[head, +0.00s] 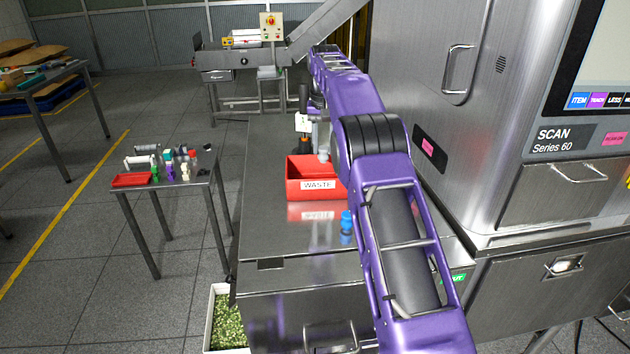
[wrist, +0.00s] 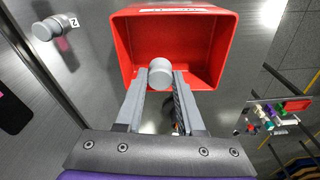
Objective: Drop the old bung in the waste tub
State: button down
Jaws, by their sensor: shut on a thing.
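The old bung (wrist: 160,72) is a short grey cylinder held between the two fingertips of my gripper (wrist: 160,82). In the wrist view it is in front of the red waste tub (wrist: 228,55), over its opening. In the head view the waste tub (head: 301,188) stands on the steel bench with its WASTE label facing the camera. A small grey piece, seemingly the bung (head: 324,156), shows at the tub's rear right. The visible part of the tub's inside looks empty; my fingers hide some of it. My arm hides the tub's right end in the head view.
A blue piece (head: 346,222) stands on the bench in front of the tub. A grey cylinder with a numbered tag (wrist: 48,29) shows in the wrist view. A side table (head: 165,183) with small parts stands left. The scanner cabinet (head: 420,90) rises right.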

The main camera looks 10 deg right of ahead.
jog(key=shift+f, duration=1.4)
jog(key=shift+c, duration=2.2)
grip_release()
